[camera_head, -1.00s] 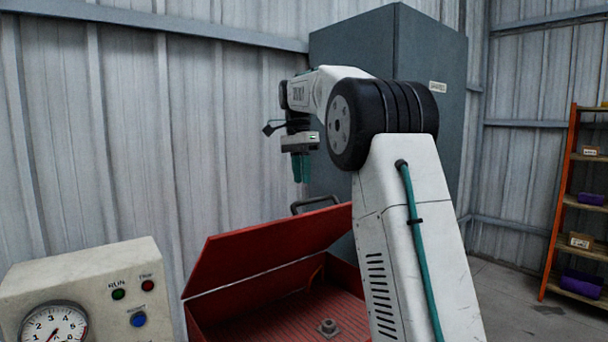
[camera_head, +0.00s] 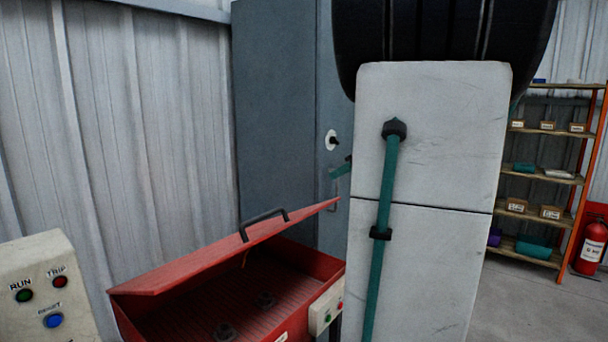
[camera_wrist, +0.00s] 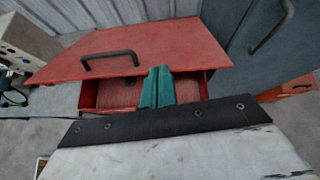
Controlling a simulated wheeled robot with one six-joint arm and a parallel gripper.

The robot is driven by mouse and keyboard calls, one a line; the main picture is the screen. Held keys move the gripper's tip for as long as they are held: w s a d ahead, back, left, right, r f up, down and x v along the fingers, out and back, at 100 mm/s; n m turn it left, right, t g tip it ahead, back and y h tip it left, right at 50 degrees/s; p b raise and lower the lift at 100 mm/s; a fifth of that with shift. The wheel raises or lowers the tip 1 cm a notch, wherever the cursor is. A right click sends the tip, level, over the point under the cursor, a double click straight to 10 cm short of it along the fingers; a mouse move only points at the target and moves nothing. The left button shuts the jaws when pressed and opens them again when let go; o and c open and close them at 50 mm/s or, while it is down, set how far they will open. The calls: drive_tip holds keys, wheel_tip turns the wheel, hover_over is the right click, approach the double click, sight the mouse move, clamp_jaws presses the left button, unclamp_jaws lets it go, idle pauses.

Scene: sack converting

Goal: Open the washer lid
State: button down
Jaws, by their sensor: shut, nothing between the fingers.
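The washer is a low red box (camera_head: 296,259) with a red lid (camera_head: 200,262) that stands tilted, partly open. Its ribbed interior shows under the lid. A black bar handle (camera_head: 264,224) is on the lid. In the wrist view the lid's flat face (camera_wrist: 170,45) and handle (camera_wrist: 110,60) show, with the open box (camera_wrist: 88,93) beyond its near edge. My gripper (camera_wrist: 157,88) has its teal fingers together and empty, right of the handle, across the lid's near edge; I cannot tell whether they touch it.
A cream control panel (camera_head: 45,290) with buttons stands left of the washer. A tall blue-grey cabinet (camera_head: 275,110) stands behind it. Orange-framed shelves (camera_head: 545,180) and a red fire extinguisher (camera_head: 591,247) are at the right. Floor between is clear.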

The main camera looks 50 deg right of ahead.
drive_tip(key=shift+m+t+h, duration=0.4)
drive_tip(key=shift+m+h, duration=0.1)
drive_tip(key=shift+m, duration=0.3)
drive_tip(key=x, duration=0.7)
drive_tip(key=d+x, duration=0.1)
drive_tip(key=x, duration=0.3)
drive_tip(key=shift+w+f, duration=0.1)
drive_tip(key=shift+w, duration=0.1)
drive_tip(key=shift+w+r, duration=0.55)
drive_tip(key=shift+r, duration=0.2)
drive_tip(key=shift+w+r, duration=0.6)
drive_tip(key=shift+r, duration=0.15)
